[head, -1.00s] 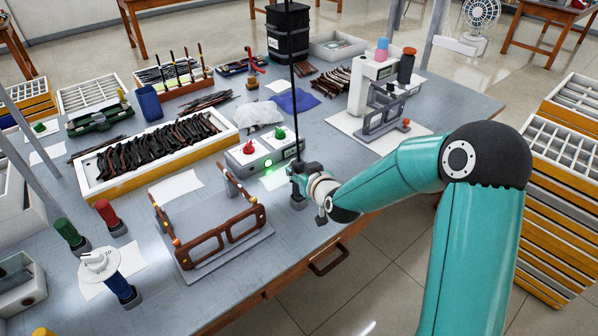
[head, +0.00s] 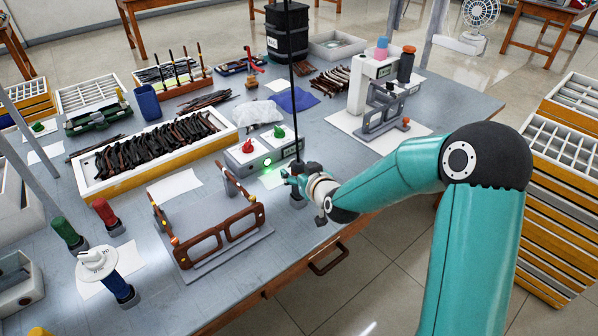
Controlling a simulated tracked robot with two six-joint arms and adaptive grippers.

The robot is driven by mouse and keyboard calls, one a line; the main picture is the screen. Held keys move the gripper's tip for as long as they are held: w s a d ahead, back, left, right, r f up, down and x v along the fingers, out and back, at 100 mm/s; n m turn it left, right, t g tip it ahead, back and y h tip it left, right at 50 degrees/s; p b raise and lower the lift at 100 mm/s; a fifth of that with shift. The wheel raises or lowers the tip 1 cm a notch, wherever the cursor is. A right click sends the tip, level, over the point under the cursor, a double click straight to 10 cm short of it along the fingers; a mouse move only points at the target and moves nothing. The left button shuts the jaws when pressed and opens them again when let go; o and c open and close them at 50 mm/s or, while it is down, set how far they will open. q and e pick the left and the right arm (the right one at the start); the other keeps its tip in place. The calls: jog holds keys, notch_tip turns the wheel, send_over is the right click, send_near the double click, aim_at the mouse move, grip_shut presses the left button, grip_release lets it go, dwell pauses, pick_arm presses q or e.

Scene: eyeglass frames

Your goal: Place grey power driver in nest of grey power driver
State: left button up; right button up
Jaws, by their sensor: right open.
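The grey power driver (head: 297,160) stands upright on a black cable that comes down from the top of the head view. Its lower end is at a small dark grey block (head: 298,201), which looks like its nest, near the table's front edge. My right gripper (head: 290,178) is open beside the driver, on its left and front side. The fingers and wrist partly hide the driver's lower body, so I cannot tell how deep it sits in the nest or whether a finger touches it. My left gripper is not in view.
A brown eyeglass frame (head: 222,235) stands on a plate left of the gripper. Behind is a grey box with red and green buttons (head: 262,155). Green (head: 66,232), red (head: 105,213) and blue (head: 120,287) handles stand at left. A press (head: 378,95) stands at back right.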

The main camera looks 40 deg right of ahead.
jog(key=v, duration=1.2)
dwell(0.3)
